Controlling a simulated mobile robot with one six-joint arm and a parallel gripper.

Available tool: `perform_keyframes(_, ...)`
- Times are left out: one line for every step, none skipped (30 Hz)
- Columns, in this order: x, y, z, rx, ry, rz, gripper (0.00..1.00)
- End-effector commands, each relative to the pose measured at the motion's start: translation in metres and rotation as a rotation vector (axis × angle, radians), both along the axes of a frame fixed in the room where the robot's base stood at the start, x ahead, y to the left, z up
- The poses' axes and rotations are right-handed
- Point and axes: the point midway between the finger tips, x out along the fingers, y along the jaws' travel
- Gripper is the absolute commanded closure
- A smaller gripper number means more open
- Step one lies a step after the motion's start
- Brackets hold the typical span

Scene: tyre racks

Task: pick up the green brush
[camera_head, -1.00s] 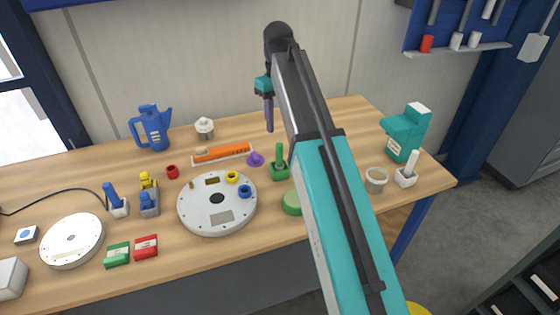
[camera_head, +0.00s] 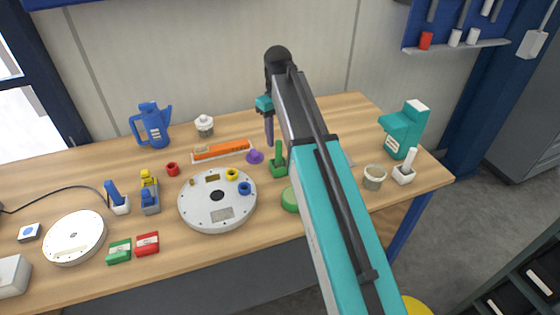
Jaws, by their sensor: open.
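The green brush (camera_head: 278,163) stands on the wooden table right of the round grey disc, with its handle pointing up. My gripper (camera_head: 269,138) hangs from the end of my arm and points down, just above and slightly left of the brush handle in the picture. It is open and holds nothing. Its fingers are thin and seen nearly edge-on, so the gap between them is hard to see. My arm covers the table just right of the brush.
A purple cone-like piece (camera_head: 255,156) lies close left of the brush. The grey disc (camera_head: 217,203) carries small coloured rings. A round green item (camera_head: 290,199) sits nearer the front, partly behind my arm. A blue jug (camera_head: 153,126) and teal container (camera_head: 405,130) stand farther off.

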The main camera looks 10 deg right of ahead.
Motion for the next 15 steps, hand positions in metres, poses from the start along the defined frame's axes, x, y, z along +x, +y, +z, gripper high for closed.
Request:
perform_keyframes(-0.001,0.0,-0.006,0.0,0.001,0.0,0.6)
perform_keyframes(-0.001,0.0,-0.009,0.0,0.002,0.0,0.6)
perform_keyframes(-0.001,0.0,-0.012,0.0,0.002,0.0,0.6)
perform_keyframes(-0.001,0.0,-0.014,0.0,0.002,0.0,0.6)
perform_keyframes(-0.001,0.0,-0.016,0.0,0.001,-0.001,0.6)
perform_keyframes(-0.001,0.0,-0.018,0.0,0.001,-0.001,0.6)
perform_keyframes(0.0,-0.001,-0.02,0.0,0.0,-0.001,0.6)
perform_keyframes(0.0,0.0,-0.021,0.0,0.0,-0.001,0.6)
perform_keyframes(0.0,-0.001,-0.022,0.0,0.0,-0.001,0.6)
perform_keyframes(0.0,-0.001,-0.022,0.0,0.0,-0.001,0.6)
perform_keyframes(0.0,-0.001,-0.022,0.0,0.0,-0.001,0.6)
perform_keyframes(0.0,-0.001,-0.022,0.0,0.0,-0.001,0.6)
perform_keyframes(0.0,-0.001,-0.022,0.0,0.0,-0.001,0.6)
perform_keyframes(0.0,-0.001,-0.022,0.0,0.0,-0.001,0.6)
perform_keyframes(0.0,-0.001,-0.022,0.0,0.0,-0.001,0.6)
